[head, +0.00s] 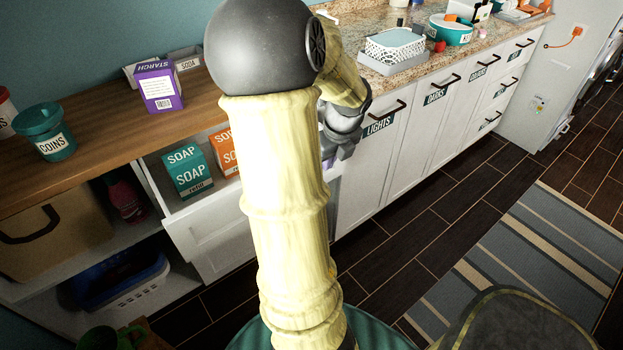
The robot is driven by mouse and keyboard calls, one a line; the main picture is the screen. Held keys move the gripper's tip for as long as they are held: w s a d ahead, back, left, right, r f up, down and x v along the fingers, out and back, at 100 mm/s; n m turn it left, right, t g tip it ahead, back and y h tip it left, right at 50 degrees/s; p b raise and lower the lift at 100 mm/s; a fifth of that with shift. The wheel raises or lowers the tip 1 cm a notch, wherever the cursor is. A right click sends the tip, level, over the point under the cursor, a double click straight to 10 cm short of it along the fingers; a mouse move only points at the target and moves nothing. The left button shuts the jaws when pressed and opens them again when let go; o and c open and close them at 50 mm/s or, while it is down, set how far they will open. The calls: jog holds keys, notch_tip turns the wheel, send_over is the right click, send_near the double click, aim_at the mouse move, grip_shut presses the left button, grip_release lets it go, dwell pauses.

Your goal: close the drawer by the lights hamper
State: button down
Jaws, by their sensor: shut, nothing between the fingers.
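The white drawer (213,232) under the wooden counter stands open, pulled out to the left of the lights hamper. A teal soap box (187,172) and an orange box (224,152) are inside it. The lights hamper (366,170) is a white front with a dark handle and a "LIGHTS" label; it looks shut. My gripper (342,150) is dark grey, shut and empty, in front of the hamper's left edge and to the right of the drawer. My pale arm hides the drawer's right end and part of the gap between them.
The wooden counter (95,140) holds a starch box (158,86) and a coins tub (46,131). Open shelves below hold a blue basket (120,283). A white basket (394,46) sits on the granite counter. Dark floor and a striped rug (535,255) lie clear at right.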

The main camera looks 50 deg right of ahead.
jog(key=w+d+f+b, duration=0.1)
jog(key=w+f+b, duration=0.3)
jog(key=f, duration=0.5)
jog(key=shift+w+d+f, duration=0.25)
jog(key=shift+w+f, duration=0.1)
jog(key=shift+w, duration=0.8)
jog(key=shift+w, duration=0.1)
